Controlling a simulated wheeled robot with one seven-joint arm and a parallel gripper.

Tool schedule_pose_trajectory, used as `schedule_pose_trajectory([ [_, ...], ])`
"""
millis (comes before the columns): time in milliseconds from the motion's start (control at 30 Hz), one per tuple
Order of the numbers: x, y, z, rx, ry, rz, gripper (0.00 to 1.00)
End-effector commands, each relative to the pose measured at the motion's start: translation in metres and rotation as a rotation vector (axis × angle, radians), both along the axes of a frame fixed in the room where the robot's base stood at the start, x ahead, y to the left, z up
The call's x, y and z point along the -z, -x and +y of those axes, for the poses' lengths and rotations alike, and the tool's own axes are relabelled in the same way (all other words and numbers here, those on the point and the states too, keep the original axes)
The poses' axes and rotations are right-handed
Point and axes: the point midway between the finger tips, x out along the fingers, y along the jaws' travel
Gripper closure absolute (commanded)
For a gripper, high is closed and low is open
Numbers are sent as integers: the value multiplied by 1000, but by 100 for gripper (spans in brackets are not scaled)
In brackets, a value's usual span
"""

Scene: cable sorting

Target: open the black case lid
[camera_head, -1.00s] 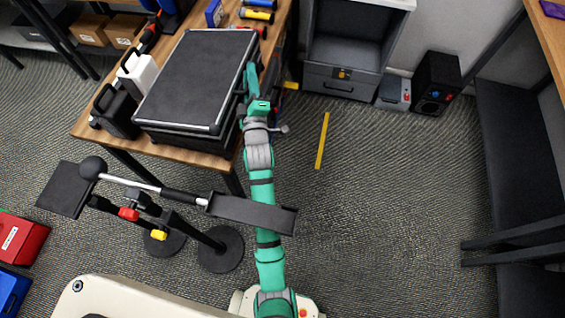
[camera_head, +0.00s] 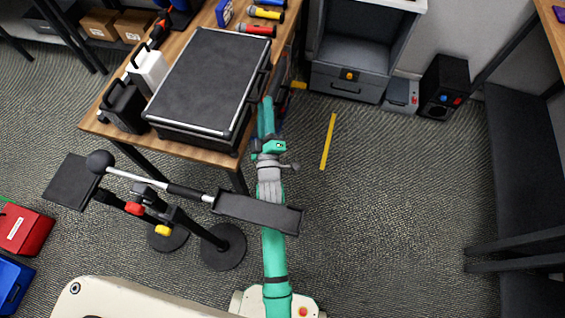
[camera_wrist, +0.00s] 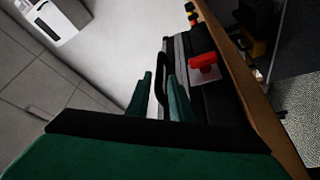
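The black case (camera_head: 208,80) with silver edges lies on the wooden table, and its lid looks shut. Its right side carries a dark handle (camera_head: 259,88). My gripper (camera_head: 268,104) is beside that right side, low against the table edge. In the wrist view, my gripper's two green fingers (camera_wrist: 159,92) stand apart. The thin black handle (camera_wrist: 162,84) appears between them, with gaps visible on both sides. The case's dark side (camera_wrist: 222,102) is to the right of the fingers and bears a red part (camera_wrist: 204,62), possibly a latch.
A white container (camera_head: 147,70) and a black one (camera_head: 123,106) stand left of the case. Flashlights (camera_head: 256,30) lie behind it. A black stand with a flat arm (camera_head: 258,212) is near my arm.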

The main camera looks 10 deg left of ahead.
Motion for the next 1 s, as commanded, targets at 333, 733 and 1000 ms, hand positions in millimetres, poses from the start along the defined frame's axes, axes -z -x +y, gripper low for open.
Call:
schedule_pose_trajectory([
  [333, 20, 50, -26, 6, -42, 40, 80],
  [733, 46, 100, -64, 29, -161, 141, 80],
  [1000, 55, 128, -83, 44, -231, 192, 80],
])
